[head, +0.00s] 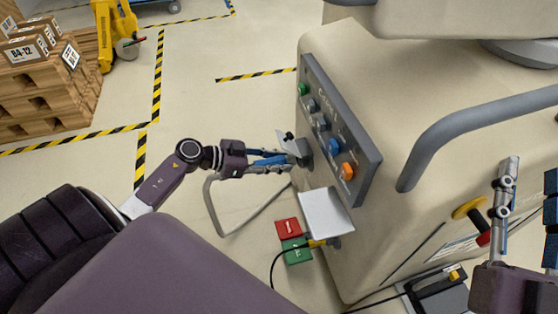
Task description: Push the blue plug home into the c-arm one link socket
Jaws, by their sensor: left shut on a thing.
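My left gripper (292,158) is shut at the side of the c-arm cart (430,110). Blue shows along its fingers; the blue plug is mostly hidden there, and I cannot tell plug from finger parts. The fingertips are by a dark fitting (304,150) below the button panel (366,165), next to a raised pale flap (289,145). The socket mouth is hidden, so I cannot tell how deep the plug sits. A grey cable (213,205) loops under the gripper. My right gripper (530,172) is at the right edge, its fingers apart and empty.
A grey handrail (470,125) curves over the cart. Red (287,227) and green (296,251) pieces lie below. Boxes on pallets (45,85) stand far left.

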